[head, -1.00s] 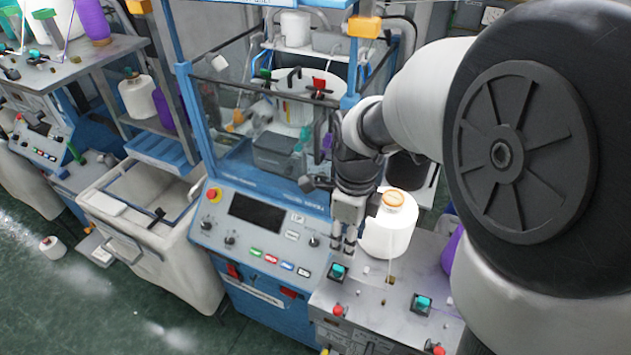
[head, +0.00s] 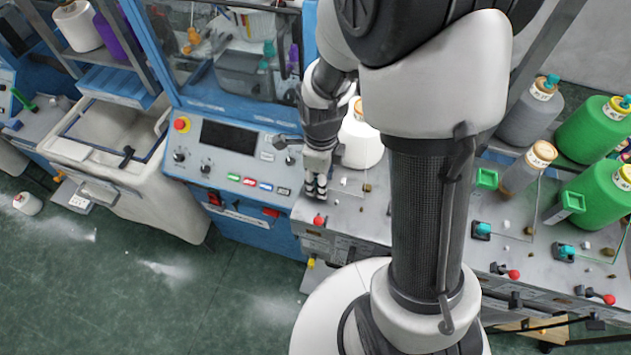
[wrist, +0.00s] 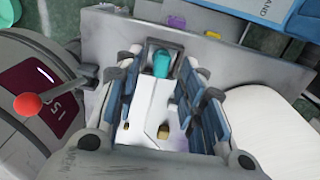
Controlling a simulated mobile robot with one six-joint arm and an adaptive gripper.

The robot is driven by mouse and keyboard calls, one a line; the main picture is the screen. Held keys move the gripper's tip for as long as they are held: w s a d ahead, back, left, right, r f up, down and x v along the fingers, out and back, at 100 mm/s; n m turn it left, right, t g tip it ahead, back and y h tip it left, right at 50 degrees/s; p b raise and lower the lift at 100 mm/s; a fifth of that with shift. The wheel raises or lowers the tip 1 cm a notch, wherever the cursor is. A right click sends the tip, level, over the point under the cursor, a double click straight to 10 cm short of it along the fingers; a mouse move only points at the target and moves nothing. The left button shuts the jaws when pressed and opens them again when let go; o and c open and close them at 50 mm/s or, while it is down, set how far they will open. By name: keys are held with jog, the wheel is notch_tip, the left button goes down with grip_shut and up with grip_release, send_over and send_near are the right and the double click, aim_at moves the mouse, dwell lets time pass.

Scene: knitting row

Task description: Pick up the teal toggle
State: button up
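The teal toggle (wrist: 162,63) stands in a dark square mount near the edge of a grey machine top, in the wrist view. My gripper (head: 316,187) points down over the corner of this grey top in the head view and hides the toggle there. In the wrist view my gripper's two fingers are spread apart, one on each side of the toggle. I see gaps between the fingers and the toggle. How far the fingertips are from the top is hard to tell.
A white yarn cone (head: 361,140) stands close beside my gripper. A red-ball lever (wrist: 27,105) is at the left in the wrist view. Similar teal toggles (head: 482,229) (head: 565,251) sit further right. A blue control panel (head: 228,150) lies left of my gripper.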

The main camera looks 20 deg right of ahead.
jog(key=shift+c, duration=0.4)
jog(key=c, duration=0.7)
jog(key=shift+r, duration=0.2)
notch_tip(320, 180, up, 20)
jog(key=shift+f+p, duration=0.1)
jog(key=shift+p, duration=0.4)
